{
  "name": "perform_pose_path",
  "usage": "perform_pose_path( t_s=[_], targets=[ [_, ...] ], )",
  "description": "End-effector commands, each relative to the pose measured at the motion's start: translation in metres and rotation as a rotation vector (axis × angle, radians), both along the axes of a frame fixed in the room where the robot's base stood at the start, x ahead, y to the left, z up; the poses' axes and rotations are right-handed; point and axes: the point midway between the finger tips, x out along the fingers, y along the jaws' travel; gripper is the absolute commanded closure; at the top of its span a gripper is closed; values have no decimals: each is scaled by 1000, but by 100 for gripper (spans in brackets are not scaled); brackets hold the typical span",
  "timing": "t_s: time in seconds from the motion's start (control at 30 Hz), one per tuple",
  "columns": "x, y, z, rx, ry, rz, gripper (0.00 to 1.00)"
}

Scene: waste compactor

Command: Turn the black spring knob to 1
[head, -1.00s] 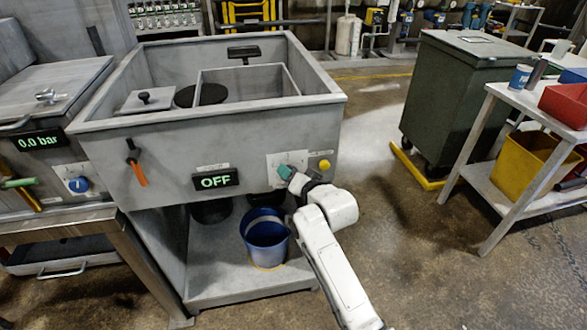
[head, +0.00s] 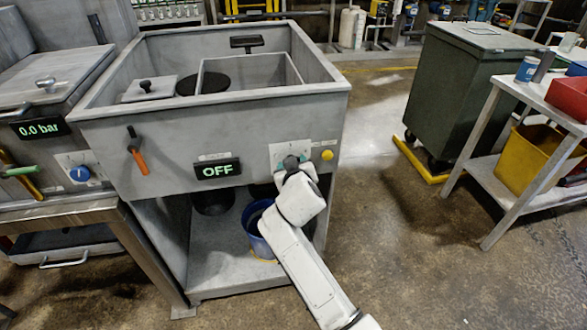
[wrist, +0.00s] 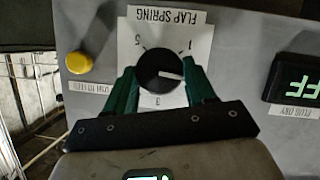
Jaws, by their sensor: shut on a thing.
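The black spring knob (wrist: 157,66) sits on a white plate (wrist: 205,40) labelled FLAP SPRING, which appears upside down in the wrist view. The marks 1, 3 and 5 show around the knob. Its white pointer line points right in the wrist view, below the 1 and above the 3. My gripper (wrist: 160,80) has its green fingers on both sides of the knob and is shut on it. In the head view my gripper (head: 290,164) is at the plate on the front of the grey basin, and my wrist hides much of the knob.
A yellow button (wrist: 79,63) is close beside the plate. The display reading OFF (head: 217,170) is on the other side. An orange-handled lever (head: 137,155) hangs further left. A blue bucket (head: 255,235) stands below, partly behind my arm.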

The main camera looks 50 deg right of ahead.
Motion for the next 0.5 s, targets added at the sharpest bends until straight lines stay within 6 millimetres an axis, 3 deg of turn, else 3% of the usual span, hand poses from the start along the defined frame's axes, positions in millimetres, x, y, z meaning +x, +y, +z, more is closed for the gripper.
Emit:
perform_pose_path(
  t_s=[0.5],
  targets=[
    [2, 4, -8, -401, 276, 1, 76]
  ],
)
